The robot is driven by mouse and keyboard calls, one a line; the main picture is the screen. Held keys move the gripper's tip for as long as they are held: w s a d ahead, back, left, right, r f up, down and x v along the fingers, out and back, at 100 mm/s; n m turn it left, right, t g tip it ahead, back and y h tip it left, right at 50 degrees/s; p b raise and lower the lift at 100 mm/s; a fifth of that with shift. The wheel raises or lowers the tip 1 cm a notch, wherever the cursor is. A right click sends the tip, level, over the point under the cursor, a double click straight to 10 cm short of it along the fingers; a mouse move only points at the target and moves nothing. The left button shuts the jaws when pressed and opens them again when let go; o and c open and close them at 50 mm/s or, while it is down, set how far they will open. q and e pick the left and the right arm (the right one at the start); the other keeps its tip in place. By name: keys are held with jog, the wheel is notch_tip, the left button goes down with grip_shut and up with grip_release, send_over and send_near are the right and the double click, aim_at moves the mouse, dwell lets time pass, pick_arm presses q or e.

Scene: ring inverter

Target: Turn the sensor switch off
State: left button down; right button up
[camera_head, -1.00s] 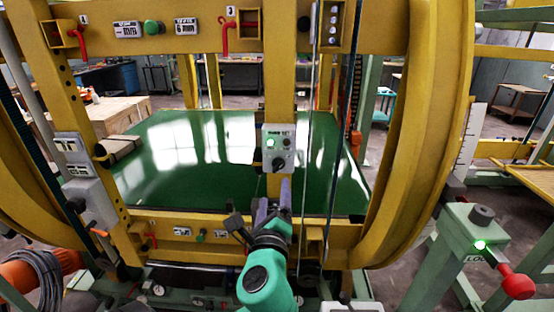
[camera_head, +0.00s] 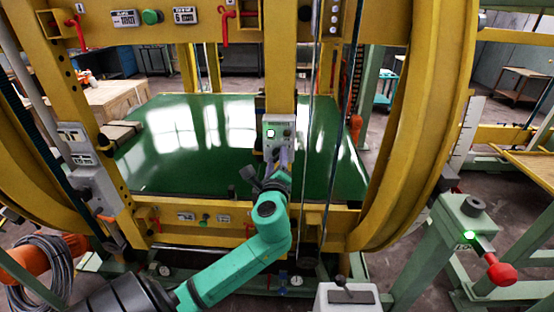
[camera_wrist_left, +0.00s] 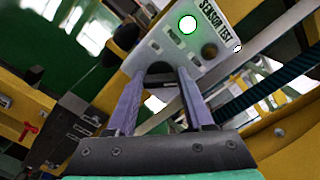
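The sensor switch box (camera_head: 278,133) is a grey panel on the yellow centre post, with a lit green lamp (camera_head: 271,133). In the left wrist view the panel (camera_wrist_left: 172,45) carries the words SENSOR TEST, the glowing green lamp (camera_wrist_left: 187,24) and a dark round part (camera_wrist_left: 209,51). A dark switch knob (camera_wrist_left: 160,69) sits lower on the panel. My left gripper (camera_wrist_left: 160,75) is open, its two purple fingers on either side of the knob; contact is not clear. In the head view my left gripper (camera_head: 281,155) covers the box's lower part. My right gripper is not in view.
The yellow ring frame (camera_head: 410,130) surrounds the work area. A green glossy table (camera_head: 215,150) lies behind the post. Vertical rods (camera_head: 310,150) run just right of the box. A green stand (camera_head: 460,215) with a red-knobbed lever (camera_head: 501,273) is at the right.

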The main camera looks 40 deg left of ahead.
pick_arm(q)
jog(key=shift+f+n+b, duration=0.15)
jog(key=shift+n+b, duration=0.15)
jog(key=shift+n, duration=0.1)
jog(key=n+b, duration=0.1)
jog(key=n, duration=0.1)
jog(key=shift+f+n+b, duration=0.15)
jog(key=shift+n+b, duration=0.2)
jog(key=shift+n, duration=0.05)
jog(key=n+b, duration=0.2)
jog(key=n, duration=0.2)
jog(key=n+b, duration=0.2)
jog(key=n, duration=0.2)
jog(key=shift+f, duration=0.1)
jog(key=shift+n+b, duration=0.8)
jog(key=shift+n, duration=1.4)
jog(key=shift+c, duration=1.4)
grip_release()
